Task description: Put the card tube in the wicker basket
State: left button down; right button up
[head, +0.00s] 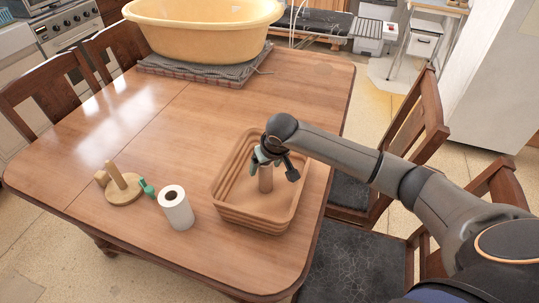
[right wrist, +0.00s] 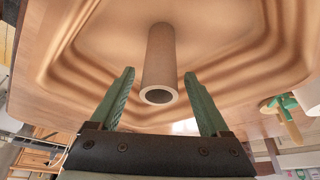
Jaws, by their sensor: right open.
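The wicker basket (head: 228,215) is a tan, ridged, open box on the wooden table, right of the paper roll. The card tube (head: 265,183) is a plain brown cylinder standing about upright inside the basket. Its hollow near end shows in the right wrist view (right wrist: 158,62), with the basket floor around it. My right gripper (head: 274,163) is over the basket at the tube's upper end. Its green fingers (right wrist: 160,75) are spread to either side of the tube, with gaps between. My left gripper is not in view.
A white paper roll (head: 176,208) and a wooden stand with a peg (head: 122,187) are left of the basket, with a small green item (head: 147,187) between them. A large yellow tub (head: 205,32) sits on a folded grey cloth (head: 190,68) at the back. The table's middle is clear.

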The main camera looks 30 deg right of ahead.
jog(key=v, duration=0.8)
jog(key=shift+r+p, duration=0.3)
jog(key=shift+p, duration=0.05)
